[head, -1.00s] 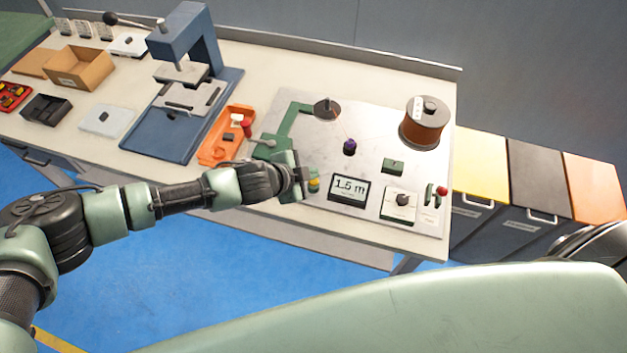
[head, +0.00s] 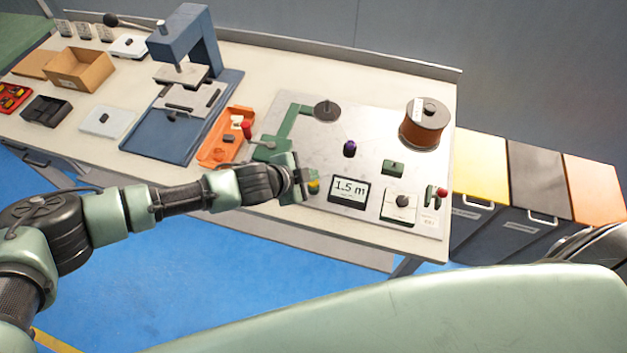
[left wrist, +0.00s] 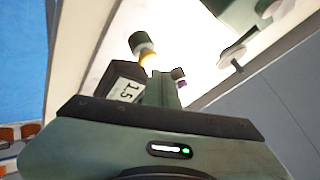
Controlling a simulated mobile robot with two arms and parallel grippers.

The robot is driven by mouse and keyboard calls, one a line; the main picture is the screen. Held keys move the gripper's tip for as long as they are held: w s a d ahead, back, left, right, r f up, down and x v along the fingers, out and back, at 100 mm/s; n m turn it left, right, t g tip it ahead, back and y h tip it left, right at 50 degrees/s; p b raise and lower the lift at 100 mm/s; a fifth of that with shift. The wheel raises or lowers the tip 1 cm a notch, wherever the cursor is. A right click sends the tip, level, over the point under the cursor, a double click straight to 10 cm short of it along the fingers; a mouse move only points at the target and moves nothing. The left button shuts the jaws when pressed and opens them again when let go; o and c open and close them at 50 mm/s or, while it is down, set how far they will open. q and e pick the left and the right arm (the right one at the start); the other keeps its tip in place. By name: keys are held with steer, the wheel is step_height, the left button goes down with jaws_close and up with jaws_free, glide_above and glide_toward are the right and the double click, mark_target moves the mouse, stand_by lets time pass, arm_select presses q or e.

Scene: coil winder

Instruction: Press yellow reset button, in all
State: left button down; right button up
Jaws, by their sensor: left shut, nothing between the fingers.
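The yellow reset button (head: 314,187) is on the front left of the grey winder panel, left of the display (head: 348,189), which reads 1.5 m. It is partly hidden by my left gripper (head: 309,184). In the left wrist view the yellow button (left wrist: 148,59) shows just beyond my shut, empty fingers (left wrist: 165,88), beside a dark green and white cylindrical part. The display (left wrist: 124,88) is also there, partly hidden. I cannot tell whether the fingers touch the button. My right gripper is not in view.
The panel also carries a copper wire spool (head: 423,125), a purple part (head: 349,148), a black knob (head: 402,201) and a red-tipped switch (head: 441,192). An orange tray (head: 214,151) and a blue press (head: 163,139) stand to the left. Bins stand right of the table.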

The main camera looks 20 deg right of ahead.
mark_target(311, 184)
arm_select(q)
steer(key=shift+f, duration=0.15)
stand_by(0.7)
steer(key=shift+f, duration=0.25)
steer(key=shift+f+b, duration=0.5)
steer(key=shift+f, duration=0.05)
stand_by(0.7)
steer(key=shift+r, duration=0.1)
steer(key=shift+r+p, duration=0.8)
steer(key=shift+p, duration=0.15)
step_height(311, 184, up, 5)
steer(key=p, duration=0.4)
steer(key=shift+r+p, duration=0.1)
steer(key=shift+p, duration=0.3)
